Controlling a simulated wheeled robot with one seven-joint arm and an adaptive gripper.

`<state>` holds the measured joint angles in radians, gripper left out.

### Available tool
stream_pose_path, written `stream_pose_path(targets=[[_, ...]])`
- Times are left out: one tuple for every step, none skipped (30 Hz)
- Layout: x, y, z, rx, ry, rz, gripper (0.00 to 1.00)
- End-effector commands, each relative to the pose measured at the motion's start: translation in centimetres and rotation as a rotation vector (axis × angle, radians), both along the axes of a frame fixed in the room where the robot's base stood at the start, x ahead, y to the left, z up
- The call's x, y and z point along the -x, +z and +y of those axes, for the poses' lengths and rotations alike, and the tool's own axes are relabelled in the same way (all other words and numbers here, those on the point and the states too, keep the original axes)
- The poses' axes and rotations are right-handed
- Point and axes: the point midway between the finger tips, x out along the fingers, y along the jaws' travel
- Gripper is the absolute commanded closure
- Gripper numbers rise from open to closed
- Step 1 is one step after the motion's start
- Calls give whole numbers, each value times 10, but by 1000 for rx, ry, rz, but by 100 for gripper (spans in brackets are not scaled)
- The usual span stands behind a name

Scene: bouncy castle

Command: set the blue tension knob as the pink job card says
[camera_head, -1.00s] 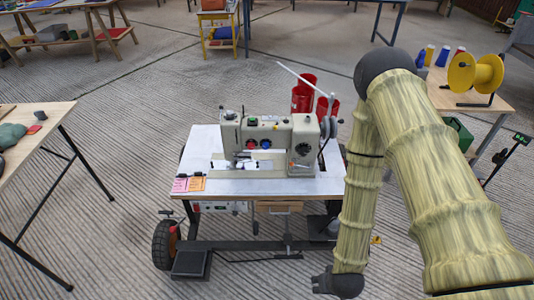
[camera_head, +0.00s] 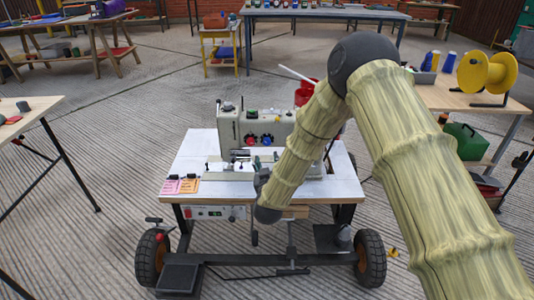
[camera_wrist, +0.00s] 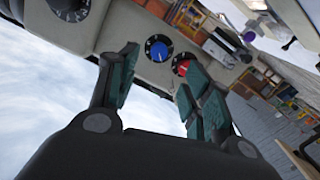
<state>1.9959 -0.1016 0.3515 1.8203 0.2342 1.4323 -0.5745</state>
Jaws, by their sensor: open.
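A beige sewing machine (camera_head: 228,130) stands on a white-topped wheeled table (camera_head: 346,184). The blue tension knob (camera_head: 251,140) is on its front; it also shows in the wrist view (camera_wrist: 158,49), on a dark marked dial, its marks too small to read. A red knob (camera_head: 267,139) is beside it. The pink job card (camera_head: 170,187) lies at the table's front left edge, its writing too small to read. My gripper (camera_wrist: 161,82) is open and empty, its fingers apart, with the blue knob beyond the gap between them. In the head view my arm hides the machine's right part.
An orange card (camera_head: 190,186) lies beside the pink one. The machine has a green knob (camera_head: 252,114) higher up, and red spools (camera_head: 304,92) behind it. A wooden table (camera_head: 22,118) is at left; another, with a yellow reel (camera_head: 484,74), is at right.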

Motion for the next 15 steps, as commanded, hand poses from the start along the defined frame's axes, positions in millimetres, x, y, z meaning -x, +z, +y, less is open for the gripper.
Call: stream_pose_path(targets=[[-3,1,2,1,-2,-11,51],[-4,3,2,1,-3,-15,51],[-7,4,3,1,-4,-19,51],[-9,5,3,1,-5,-20,51],[-11,5,3,1,-6,-21,51],[-15,5,2,1,-7,-21,51],[-18,5,2,0,-6,-21,51],[-22,4,2,0,-6,-20,51],[-28,4,2,0,-6,-21,51],[-33,5,2,1,-6,-21,51],[-37,4,2,1,-6,-21,51],[-44,4,2,1,-6,-21,51],[-49,4,2,1,-6,-21,51],[-54,4,2,0,-5,-21,51],[-61,4,2,0,-5,-21,51]])
